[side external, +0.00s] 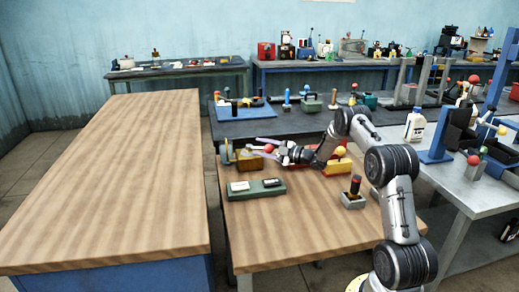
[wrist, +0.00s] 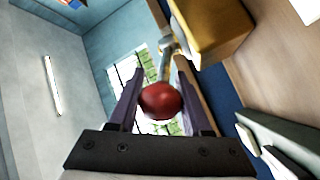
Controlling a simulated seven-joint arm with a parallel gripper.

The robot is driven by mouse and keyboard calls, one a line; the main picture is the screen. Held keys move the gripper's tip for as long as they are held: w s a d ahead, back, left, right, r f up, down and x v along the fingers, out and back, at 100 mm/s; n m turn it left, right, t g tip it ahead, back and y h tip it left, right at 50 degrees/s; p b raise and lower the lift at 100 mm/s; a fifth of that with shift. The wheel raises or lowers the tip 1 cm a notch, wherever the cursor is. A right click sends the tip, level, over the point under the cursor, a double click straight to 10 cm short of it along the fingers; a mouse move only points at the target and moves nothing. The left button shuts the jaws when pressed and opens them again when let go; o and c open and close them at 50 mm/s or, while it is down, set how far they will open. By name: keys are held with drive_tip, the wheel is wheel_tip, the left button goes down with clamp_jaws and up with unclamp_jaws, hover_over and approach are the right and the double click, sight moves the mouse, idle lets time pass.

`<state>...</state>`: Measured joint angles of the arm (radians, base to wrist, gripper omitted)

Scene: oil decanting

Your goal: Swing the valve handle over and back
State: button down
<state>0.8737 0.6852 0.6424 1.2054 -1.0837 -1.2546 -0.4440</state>
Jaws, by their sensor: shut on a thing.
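The valve handle ends in a red ball knob (wrist: 161,100) on a thin metal stem (wrist: 166,62). In the side view the red knob (side external: 269,148) sits just above the brass-yellow valve body (side external: 249,162), near the far left corner of the wooden work table. The yellow body (wrist: 212,25) also shows at the top of the wrist view. My gripper (wrist: 159,75) has its two dark purple fingers on either side of the handle and is shut on it. In the side view my gripper (side external: 264,146) reaches in from the right, nearly level. The exact finger contact is hard to see.
A green tray (side external: 270,190) with a white and a black piece lies in front of the valve. The wooden table (side external: 110,180) at left is bare.

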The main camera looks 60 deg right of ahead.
drive_tip(key=shift+d+n+y, duration=0.2)
drive_tip(key=shift+n+y, duration=0.3)
drive_tip(key=shift+y, duration=0.3)
drive_tip(key=shift+c, duration=1.7)
unclamp_jaws()
drive_tip(key=v, duration=0.7)
drive_tip(key=shift+s, duration=0.3)
